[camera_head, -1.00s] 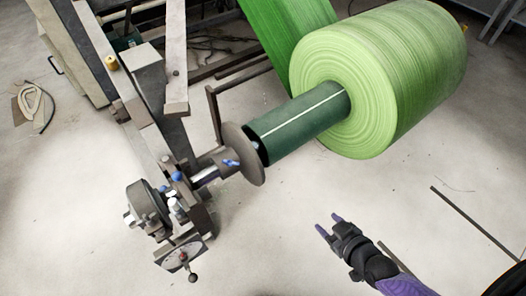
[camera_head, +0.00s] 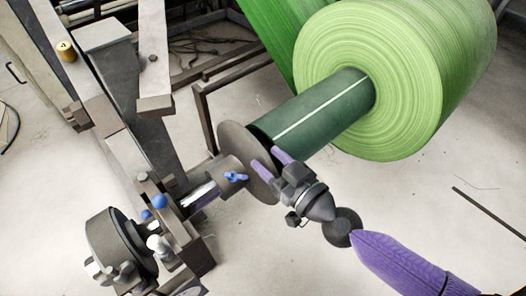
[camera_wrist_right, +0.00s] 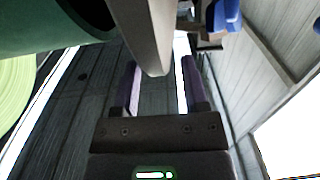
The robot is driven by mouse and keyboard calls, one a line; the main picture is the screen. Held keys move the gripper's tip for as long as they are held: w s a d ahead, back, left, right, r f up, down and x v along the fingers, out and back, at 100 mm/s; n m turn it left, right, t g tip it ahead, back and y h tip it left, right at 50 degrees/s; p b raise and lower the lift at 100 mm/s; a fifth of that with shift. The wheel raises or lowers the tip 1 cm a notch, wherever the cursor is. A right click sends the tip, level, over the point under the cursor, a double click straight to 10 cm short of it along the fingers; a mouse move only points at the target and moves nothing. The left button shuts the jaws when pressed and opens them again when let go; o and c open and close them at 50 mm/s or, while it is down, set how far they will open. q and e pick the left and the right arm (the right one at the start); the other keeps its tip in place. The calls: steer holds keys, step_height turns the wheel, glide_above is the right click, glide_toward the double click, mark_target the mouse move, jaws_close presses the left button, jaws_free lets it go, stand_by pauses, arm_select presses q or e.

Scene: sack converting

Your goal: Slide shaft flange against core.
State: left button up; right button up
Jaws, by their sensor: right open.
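The shaft flange (camera_head: 232,138) is a grey-brown disc with a hub and blue-handled screw (camera_head: 236,177), on the shaft (camera_head: 200,196). The dark green core (camera_head: 312,112) extends from the green roll toward it. In the right wrist view, a dark gap shows between the core (camera_wrist_right: 45,22) and the flange (camera_wrist_right: 150,35). My right gripper (camera_head: 271,161) is at the flange's lower right rim. Its two purple fingers are open, and in the wrist view (camera_wrist_right: 161,80) the rim reaches down between them. I cannot tell whether they touch it. My left gripper is not in view.
The large light green roll (camera_head: 375,75) fills the upper right. The shaft's end support, with a dark round wheel (camera_head: 118,245), stands at lower left. A grey machine frame (camera_head: 130,95) rises behind it. The floor (camera_head: 400,190) at right is mostly clear.

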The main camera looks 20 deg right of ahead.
steer(key=shift+x, duration=1.1)
steer(key=shift+f, duration=0.1)
jaws_close()
stand_by(0.3)
